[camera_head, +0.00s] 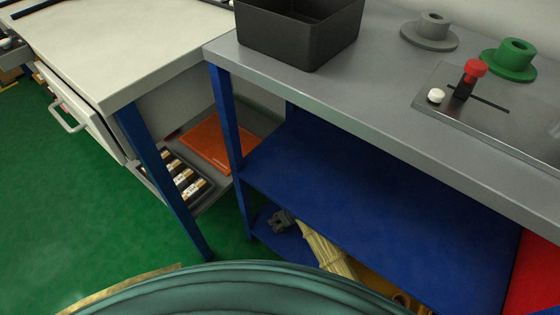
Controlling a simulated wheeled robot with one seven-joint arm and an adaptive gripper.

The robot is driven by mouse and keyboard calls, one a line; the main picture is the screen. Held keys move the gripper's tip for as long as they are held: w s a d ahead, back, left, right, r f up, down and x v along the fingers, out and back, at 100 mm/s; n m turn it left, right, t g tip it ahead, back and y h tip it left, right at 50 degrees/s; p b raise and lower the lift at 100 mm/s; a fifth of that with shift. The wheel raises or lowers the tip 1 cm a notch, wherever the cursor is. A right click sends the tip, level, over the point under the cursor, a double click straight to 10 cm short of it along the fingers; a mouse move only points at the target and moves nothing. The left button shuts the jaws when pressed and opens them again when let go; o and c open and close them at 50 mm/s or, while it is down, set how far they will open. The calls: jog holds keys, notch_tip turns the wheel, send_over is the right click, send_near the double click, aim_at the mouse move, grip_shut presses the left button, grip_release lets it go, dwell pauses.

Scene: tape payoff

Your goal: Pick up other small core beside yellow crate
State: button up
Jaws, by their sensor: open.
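A yellow crate (373,284) shows in part on the low blue shelf under the grey bench, near the bottom edge of the picture. A small tan ring-like end (402,299) shows at its right side. It may be a small core, but it is too small and cut off to be sure. A teal rounded form at the bottom edge hides much of this area. My gripper is not in view.
A pale cloth-like bundle (327,252) and a dark grey part (281,221) lie left of the crate. The blue middle shelf (390,210) above is empty. A black bin (300,35), grey and green flanged hubs stand on the bench. Green floor (70,220) is clear at left.

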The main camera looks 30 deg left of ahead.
jog(key=shift+a+b+x, duration=0.15)
jog(key=shift+b+x, duration=0.4)
jog(key=shift+x, duration=0.8)
jog(key=shift+a+b+x, duration=0.1)
jog(key=shift+b+x, duration=0.4)
jog(key=shift+x, duration=0.8)
jog(key=shift+w+r, duration=0.1)
jog(key=shift+r, duration=0.05)
jog(key=shift+c, duration=0.4)
jog(key=c, duration=1)
